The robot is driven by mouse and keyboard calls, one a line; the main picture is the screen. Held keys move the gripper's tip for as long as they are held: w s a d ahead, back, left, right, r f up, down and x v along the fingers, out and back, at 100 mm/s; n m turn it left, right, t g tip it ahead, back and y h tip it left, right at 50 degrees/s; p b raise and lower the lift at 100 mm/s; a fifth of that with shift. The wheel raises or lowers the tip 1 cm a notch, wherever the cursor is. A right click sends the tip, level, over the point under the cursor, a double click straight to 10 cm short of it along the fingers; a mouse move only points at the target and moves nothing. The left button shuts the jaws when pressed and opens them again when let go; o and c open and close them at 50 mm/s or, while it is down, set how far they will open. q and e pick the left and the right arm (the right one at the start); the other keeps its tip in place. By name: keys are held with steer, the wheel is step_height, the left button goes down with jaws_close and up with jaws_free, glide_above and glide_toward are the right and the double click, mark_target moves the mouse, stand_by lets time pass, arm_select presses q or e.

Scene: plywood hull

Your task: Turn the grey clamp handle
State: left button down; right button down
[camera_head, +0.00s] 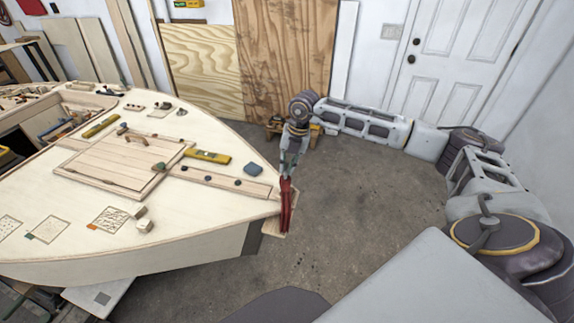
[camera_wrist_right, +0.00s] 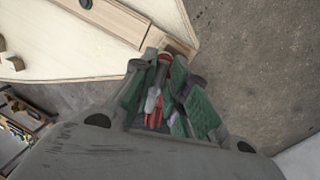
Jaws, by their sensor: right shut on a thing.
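A red clamp (camera_head: 286,205) stands upright at the pointed tip of the plywood hull (camera_head: 70,205). My right gripper (camera_head: 289,165) reaches down onto the top of the clamp. In the right wrist view its green-padded fingers (camera_wrist_right: 163,80) are closed around the clamp's upper part. The grey clamp handle (camera_wrist_right: 152,100) shows between the fingers beside the red clamp body (camera_wrist_right: 158,116). The fingers hide part of the handle in both views. My left gripper is not in view.
A wooden stool (camera_head: 273,127) stands behind my right wrist. Concrete floor (camera_head: 360,200) right of the hull is clear.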

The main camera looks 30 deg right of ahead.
steer(key=shift+m, duration=0.3)
steer(key=c, duration=1.5)
jaws_free()
steer(key=shift+v, duration=6)
